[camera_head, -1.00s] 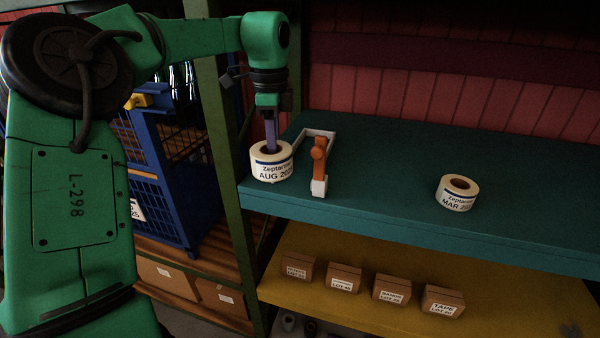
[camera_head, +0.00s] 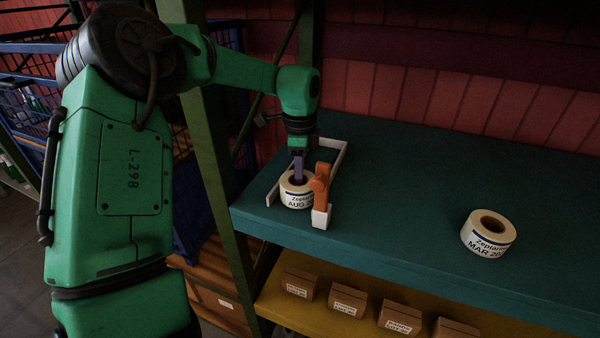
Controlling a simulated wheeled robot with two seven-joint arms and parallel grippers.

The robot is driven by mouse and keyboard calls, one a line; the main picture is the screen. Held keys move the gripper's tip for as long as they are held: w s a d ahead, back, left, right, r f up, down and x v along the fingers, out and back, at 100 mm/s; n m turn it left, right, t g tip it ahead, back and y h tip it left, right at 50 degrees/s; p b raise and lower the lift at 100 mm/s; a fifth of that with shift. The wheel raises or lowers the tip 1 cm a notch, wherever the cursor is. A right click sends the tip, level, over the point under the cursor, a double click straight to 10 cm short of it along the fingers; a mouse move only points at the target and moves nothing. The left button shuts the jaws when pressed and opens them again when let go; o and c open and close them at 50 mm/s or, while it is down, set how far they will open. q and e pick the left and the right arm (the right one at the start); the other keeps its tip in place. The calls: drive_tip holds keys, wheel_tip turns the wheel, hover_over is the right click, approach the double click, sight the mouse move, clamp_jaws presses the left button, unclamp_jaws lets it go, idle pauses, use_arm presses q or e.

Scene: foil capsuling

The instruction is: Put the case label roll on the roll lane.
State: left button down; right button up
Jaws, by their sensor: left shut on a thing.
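A white label roll marked "Zeptare… AUG" (camera_head: 296,202) is at the left end of the teal shelf. My left gripper (camera_head: 298,172) points down and is shut on it, with the fingers at the roll's core. The roll lane appears as a white rail frame (camera_head: 338,158) on the shelf, with an orange upright piece (camera_head: 320,184) on a white block at its front right. The roll is between the frame's left rail and the orange piece, which partly covers it. I cannot tell whether the roll touches the shelf. My right gripper is not in view.
A second label roll marked "MAR" (camera_head: 488,233) stands on the teal shelf (camera_head: 410,190) at the right. The shelf between is clear. Several small brown boxes (camera_head: 348,300) sit on the yellow shelf below. A green rack post (camera_head: 212,165) stands left of the lane.

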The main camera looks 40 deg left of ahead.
use_arm(q)
drive_tip(key=shift+w+a+f, duration=0.1)
drive_tip(key=shift+w+f, duration=0.2)
drive_tip(key=shift+f, duration=0.1)
drive_tip(key=c, duration=1.1)
unclamp_jaws()
drive_tip(key=shift+s, duration=0.15)
drive_tip(key=shift+c, duration=0.2)
drive_tip(key=o, duration=0.4)
drive_tip(key=shift+s, duration=0.1)
drive_tip(key=shift+o, duration=0.2)
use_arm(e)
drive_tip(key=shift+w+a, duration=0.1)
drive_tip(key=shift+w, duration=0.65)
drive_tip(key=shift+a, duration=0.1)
